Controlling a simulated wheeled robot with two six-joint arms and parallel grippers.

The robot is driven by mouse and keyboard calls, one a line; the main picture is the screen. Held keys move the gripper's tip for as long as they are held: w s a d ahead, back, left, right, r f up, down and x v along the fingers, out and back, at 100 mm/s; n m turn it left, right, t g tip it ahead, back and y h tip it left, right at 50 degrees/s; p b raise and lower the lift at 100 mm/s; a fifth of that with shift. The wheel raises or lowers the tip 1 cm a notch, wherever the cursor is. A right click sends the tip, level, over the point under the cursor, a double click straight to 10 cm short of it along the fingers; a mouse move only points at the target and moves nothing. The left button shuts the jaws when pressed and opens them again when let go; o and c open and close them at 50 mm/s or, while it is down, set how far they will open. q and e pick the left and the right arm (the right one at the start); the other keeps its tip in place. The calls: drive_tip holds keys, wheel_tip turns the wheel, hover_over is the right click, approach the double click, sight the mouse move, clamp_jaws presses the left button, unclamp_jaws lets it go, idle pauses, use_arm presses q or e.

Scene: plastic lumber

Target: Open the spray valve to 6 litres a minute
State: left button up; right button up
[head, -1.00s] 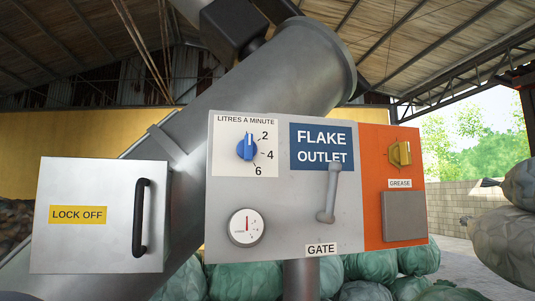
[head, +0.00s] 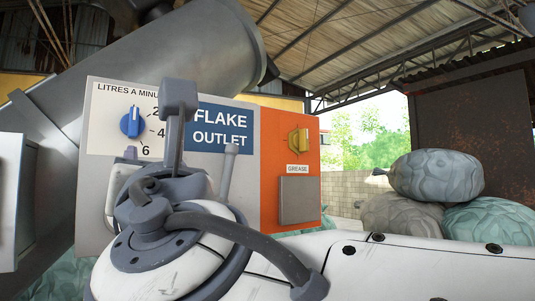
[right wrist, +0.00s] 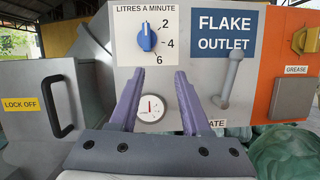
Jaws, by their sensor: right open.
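The blue knob (head: 130,122) is on a white plate marked LITRES A MINUTE with 2, 4 and 6, at the panel's upper left. Its pointer stands about straight up, above the 2 mark. It also shows in the right wrist view (right wrist: 147,38). My right gripper (head: 154,122) is in front of the panel. In the right wrist view its purple fingers (right wrist: 158,75) are apart and empty, below the knob and not touching it. A round gauge (right wrist: 151,108) shows between the fingers. My left gripper is not in view.
The grey gate lever (right wrist: 230,80) stands to the right of the knob. A yellow grease knob (head: 298,142) is on the orange section. A LOCK OFF box (right wrist: 42,103) with a black handle projects at the left. Stuffed sacks (head: 437,176) are piled at the right.

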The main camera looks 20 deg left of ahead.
sight(134, 122)
drive_tip(key=w+a+r+p, duration=0.1)
drive_tip(key=a+r+p, duration=0.1)
drive_tip(key=w+a+r+n+y+p, duration=0.1)
drive_tip(key=a+r+p, duration=0.1)
drive_tip(key=a, duration=0.1)
drive_tip(key=w+a+r+n+p, duration=0.1)
drive_tip(key=a+r+p, duration=0.1)
drive_tip(key=shift+w+a+r+g+y, duration=0.1)
drive_tip(key=shift+w+a+g+y, duration=0.05)
drive_tip(key=shift+w+g+y, duration=0.2)
drive_tip(key=shift+w+a, duration=0.3)
clamp_jaws()
